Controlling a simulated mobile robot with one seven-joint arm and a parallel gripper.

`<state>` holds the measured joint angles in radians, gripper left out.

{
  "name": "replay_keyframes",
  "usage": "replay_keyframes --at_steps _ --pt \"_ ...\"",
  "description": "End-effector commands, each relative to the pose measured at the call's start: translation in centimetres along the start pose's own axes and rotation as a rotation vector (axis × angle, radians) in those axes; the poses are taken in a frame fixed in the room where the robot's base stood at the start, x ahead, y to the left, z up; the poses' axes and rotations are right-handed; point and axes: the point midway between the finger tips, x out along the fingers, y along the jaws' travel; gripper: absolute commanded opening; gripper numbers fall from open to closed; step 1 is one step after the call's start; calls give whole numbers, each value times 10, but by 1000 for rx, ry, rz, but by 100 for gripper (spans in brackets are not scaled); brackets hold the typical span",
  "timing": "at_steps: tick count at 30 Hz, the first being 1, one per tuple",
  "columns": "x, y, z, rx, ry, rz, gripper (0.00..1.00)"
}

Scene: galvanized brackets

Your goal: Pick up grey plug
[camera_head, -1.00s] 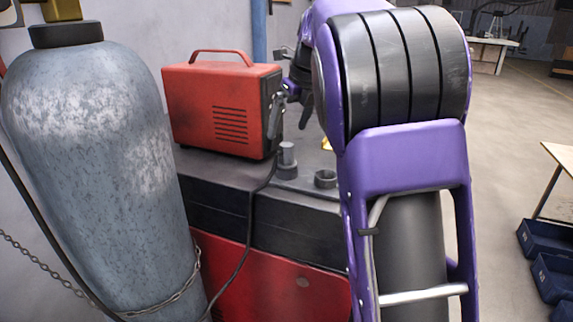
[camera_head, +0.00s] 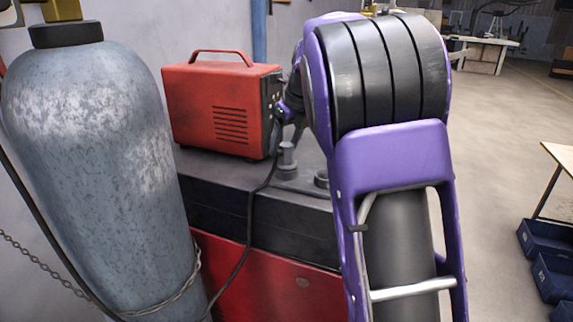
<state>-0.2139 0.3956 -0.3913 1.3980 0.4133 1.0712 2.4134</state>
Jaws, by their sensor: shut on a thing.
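The grey plug (camera_head: 287,157) is a short upright cylinder with a wider round foot. It stands on the dark cabinet top (camera_head: 225,170), just right of the red box's front corner. My gripper (camera_head: 288,140) reaches down at the plug's upper end and is shut on it. The fingers are small in the view, and my purple arm hides part of the wrist. The plug's foot looks to be at the cabinet top; I cannot tell whether it still touches.
A red machine with a handle (camera_head: 220,105) stands left of the plug, a black cable (camera_head: 248,200) hanging from its end. A grey ring (camera_head: 321,178) lies to the right, partly behind my arm. A large gas cylinder (camera_head: 100,160) fills the left. Blue bins (camera_head: 548,240) sit far right.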

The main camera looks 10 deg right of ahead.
Motion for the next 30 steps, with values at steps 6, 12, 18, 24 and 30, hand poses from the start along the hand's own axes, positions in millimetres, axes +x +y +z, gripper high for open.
replay_keyframes --at_steps 6,12,18,24,30 --pt "0 0 0 0 -1 -1 8" --pt "0 0 0 0 -1 -1 0" --pt "-1 0 1 0 -2 -1 0" --pt "-15 -1 7 0 -5 -3 0" --pt "-54 -1 23 -1 -6 -4 0"
